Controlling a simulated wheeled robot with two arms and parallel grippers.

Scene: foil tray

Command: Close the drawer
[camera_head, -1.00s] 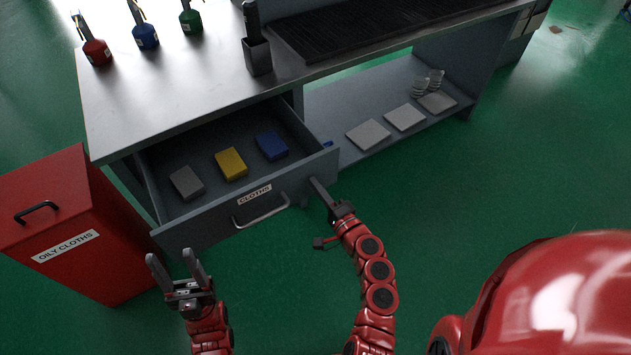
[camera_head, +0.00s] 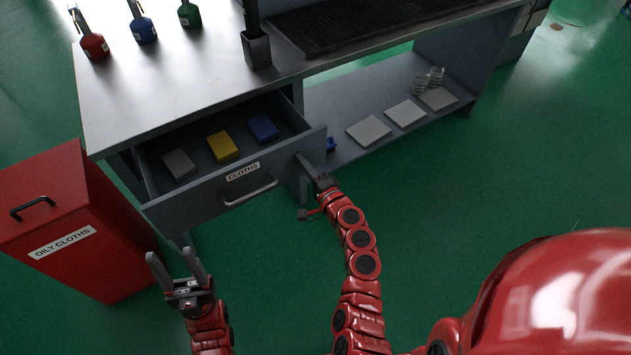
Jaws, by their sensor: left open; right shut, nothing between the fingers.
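The grey drawer (camera_head: 210,203) labelled CLOTHS stands partly open under the left part of the metal bench. Its front carries a bar handle (camera_head: 251,191). Inside lie a grey block (camera_head: 179,165), a yellow block (camera_head: 222,147) and a blue block (camera_head: 263,128). My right gripper (camera_head: 303,163) is shut and empty, with its fingertips at the right end of the drawer front, apparently touching it. My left gripper (camera_head: 173,263) is open and empty, in front of the drawer's lower left side and apart from it.
A red OILY CLOTHS bin (camera_head: 75,223) stands left of the drawer. The bench top (camera_head: 180,85) holds red, blue and green bottles and a dark holder (camera_head: 256,49). A lower shelf (camera_head: 335,105) on the right bears pale flat pads and glasses. Green floor in front is clear.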

